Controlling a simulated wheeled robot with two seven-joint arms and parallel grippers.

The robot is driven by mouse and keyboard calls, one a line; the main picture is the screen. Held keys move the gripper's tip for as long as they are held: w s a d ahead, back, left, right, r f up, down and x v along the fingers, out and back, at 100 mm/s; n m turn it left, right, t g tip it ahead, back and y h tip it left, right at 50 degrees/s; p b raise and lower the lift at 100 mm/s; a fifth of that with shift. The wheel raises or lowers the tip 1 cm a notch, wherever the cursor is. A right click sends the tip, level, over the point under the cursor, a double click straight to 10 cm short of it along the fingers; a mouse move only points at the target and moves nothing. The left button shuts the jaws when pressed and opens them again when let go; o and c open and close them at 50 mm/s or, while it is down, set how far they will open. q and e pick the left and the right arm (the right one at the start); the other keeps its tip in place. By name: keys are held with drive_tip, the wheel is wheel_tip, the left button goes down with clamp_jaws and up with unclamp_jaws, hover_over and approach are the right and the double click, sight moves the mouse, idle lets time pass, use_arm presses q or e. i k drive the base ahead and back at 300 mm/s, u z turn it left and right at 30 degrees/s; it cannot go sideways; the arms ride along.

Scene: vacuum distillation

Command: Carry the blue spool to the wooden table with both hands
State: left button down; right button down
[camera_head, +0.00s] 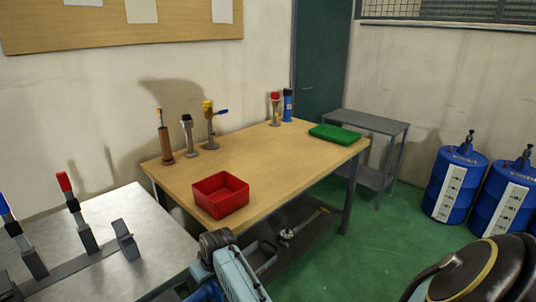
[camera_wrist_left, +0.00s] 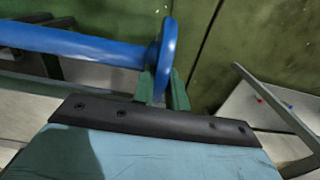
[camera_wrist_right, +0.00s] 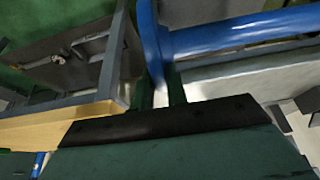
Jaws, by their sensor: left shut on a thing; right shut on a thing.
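The blue spool shows in the left wrist view as a long bar (camera_wrist_left: 75,42) ending in a round flange (camera_wrist_left: 167,52). My left gripper (camera_wrist_left: 163,90) is shut on that flange. The right wrist view shows the spool's other end, a bar (camera_wrist_right: 240,35) and flange (camera_wrist_right: 150,40). My right gripper (camera_wrist_right: 160,90) is shut on that flange. The wooden table (camera_head: 285,155) stands in the middle of the head view, against the wall. Its wooden edge also shows at the lower left of the right wrist view (camera_wrist_right: 60,127). Neither gripper's fingertips show clearly in the head view.
The wooden table bears a red bin (camera_head: 220,195), a green tray (camera_head: 335,134) and several upright tools along its back. A metal table (camera_head: 140,225) with clamps stands at left. A grey side table (camera_head: 370,122) and blue drums (camera_head: 456,185) are at right. The table's middle is clear.

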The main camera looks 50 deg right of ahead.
sight(266, 150)
drive_tip(key=k, duration=0.45)
drive_tip(key=z, duration=2.95)
drive_tip(key=i, duration=2.15)
